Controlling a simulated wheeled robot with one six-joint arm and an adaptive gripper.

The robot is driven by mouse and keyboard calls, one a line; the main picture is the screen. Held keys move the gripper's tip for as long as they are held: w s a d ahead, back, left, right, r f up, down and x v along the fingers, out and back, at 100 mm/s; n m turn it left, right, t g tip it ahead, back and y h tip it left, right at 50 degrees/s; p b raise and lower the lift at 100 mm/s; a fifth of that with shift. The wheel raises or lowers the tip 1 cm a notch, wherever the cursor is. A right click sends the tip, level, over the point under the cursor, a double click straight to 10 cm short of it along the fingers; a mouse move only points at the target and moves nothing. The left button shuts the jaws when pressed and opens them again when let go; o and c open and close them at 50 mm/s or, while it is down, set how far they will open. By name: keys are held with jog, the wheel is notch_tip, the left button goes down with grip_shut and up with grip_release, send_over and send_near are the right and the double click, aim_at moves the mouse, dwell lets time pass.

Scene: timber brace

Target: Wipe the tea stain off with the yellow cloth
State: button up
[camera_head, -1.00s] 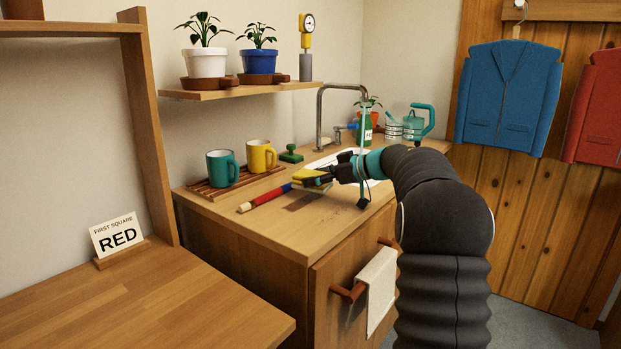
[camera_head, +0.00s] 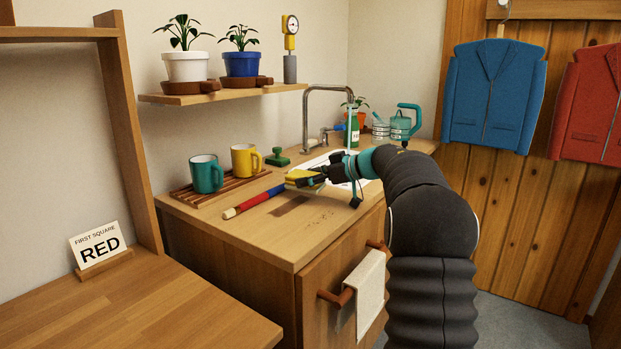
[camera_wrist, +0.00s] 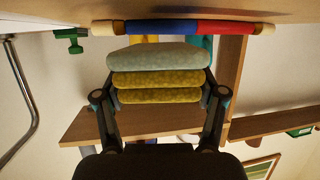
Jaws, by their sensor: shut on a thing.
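My gripper (camera_head: 318,174) is over the wooden counter, shut on the yellow cloth (camera_head: 298,175). In the wrist view the cloth (camera_wrist: 158,79) is a thick folded stack between the fingers of my gripper (camera_wrist: 160,98), with two yellow layers and a pale grey-green one. A dark brown patch, likely the tea stain (camera_head: 290,206), lies flat on the counter in front of the cloth. Small dark specks lie to its right. The cloth appears behind the patch in the head view; whether it touches the counter is hard to tell.
A red and blue rod (camera_head: 253,201) lies left of the stain. Teal (camera_head: 206,174) and yellow (camera_head: 245,160) mugs stand on a slatted rack behind it. A green stamp (camera_head: 278,157), a tap (camera_head: 306,115) and a green bottle (camera_head: 352,132) stand farther back.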

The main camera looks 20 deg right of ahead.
jog(key=shift+s+a+f+g, duration=0.1)
jog(key=shift+s+a+f, duration=0.15)
jog(key=shift+a, duration=0.25)
jog(key=shift+s+a+f+g, duration=0.15)
jog(key=shift+s+a, duration=0.1)
jog(key=shift+a, duration=0.3)
jog(key=shift+s+a+f+g, duration=0.1)
jog(key=shift+s+a+f, duration=0.15)
jog(key=shift+a, duration=0.25)
jog(key=shift+s+a+r, duration=0.15)
jog(key=shift+s+a, duration=0.9)
jog(key=shift+a, duration=0.3)
jog(key=shift+s+a+r, duration=0.15)
jog(key=shift+s+a, duration=0.9)
jog(key=shift+a, duration=0.3)
jog(key=shift+a, duration=0.1)
jog(key=shift+s+a+r, duration=0.15)
jog(key=shift+s+a, duration=0.4)
jog(key=shift+a, duration=0.15)
jog(key=shift+s+a+r, duration=0.1)
jog(key=shift+s+a, duration=0.4)
jog(key=shift+a, duration=0.15)
jog(key=shift+r, duration=0.1)
notch_tip(320, 180, up, 6)
jog(key=shift+r, duration=0.1)
jog(key=shift+d+r, duration=0.1)
jog(key=shift+r, duration=1.35)
